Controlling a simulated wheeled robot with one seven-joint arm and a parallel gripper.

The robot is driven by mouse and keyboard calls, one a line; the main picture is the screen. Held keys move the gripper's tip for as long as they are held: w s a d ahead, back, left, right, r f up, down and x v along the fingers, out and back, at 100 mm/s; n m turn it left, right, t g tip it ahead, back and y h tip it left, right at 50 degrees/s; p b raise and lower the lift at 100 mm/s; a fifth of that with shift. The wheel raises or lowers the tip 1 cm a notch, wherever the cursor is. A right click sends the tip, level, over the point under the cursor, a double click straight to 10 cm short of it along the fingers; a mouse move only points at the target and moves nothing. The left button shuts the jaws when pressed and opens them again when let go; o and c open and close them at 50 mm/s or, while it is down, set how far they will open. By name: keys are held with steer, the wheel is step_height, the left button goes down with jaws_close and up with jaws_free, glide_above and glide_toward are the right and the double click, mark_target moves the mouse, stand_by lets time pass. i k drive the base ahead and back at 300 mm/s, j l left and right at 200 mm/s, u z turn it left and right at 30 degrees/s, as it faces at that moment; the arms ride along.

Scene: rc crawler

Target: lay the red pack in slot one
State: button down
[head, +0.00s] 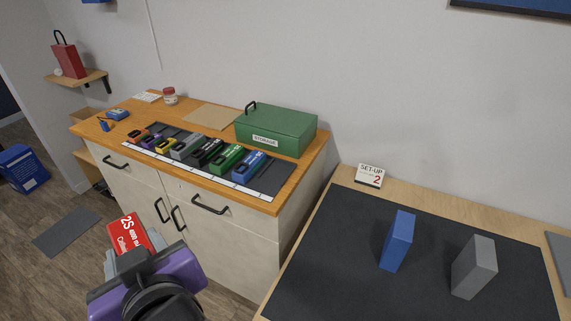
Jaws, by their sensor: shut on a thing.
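The red pack (128,232), with white lettering that reads 2S, is held upright in my gripper (136,256) at the lower left. My gripper is shut on its lower part, in front of the wooden-topped cabinet. A row of coloured packs with dark handles, orange, purple, yellow, grey, black, green and blue (247,166), lies on a dark mat (275,180) on the cabinet top. A white strip (205,173) runs along the mat's front. Its marks are too small to read, so I cannot tell which place is slot one.
A green storage box (277,130) stands behind the row. A jar (169,96) is at the back left. On the right table, a blue block (397,241) and a grey block (474,267) stand on a dark mat (335,265), near a SET-UP 2 sign (369,175).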

mark_target(273, 192)
steer(key=i+l, duration=0.25)
steer(key=i, duration=0.15)
steer(key=i+l, duration=0.25)
steer(key=i, duration=0.15)
steer(key=i+l, duration=0.25)
steer(key=i, duration=0.15)
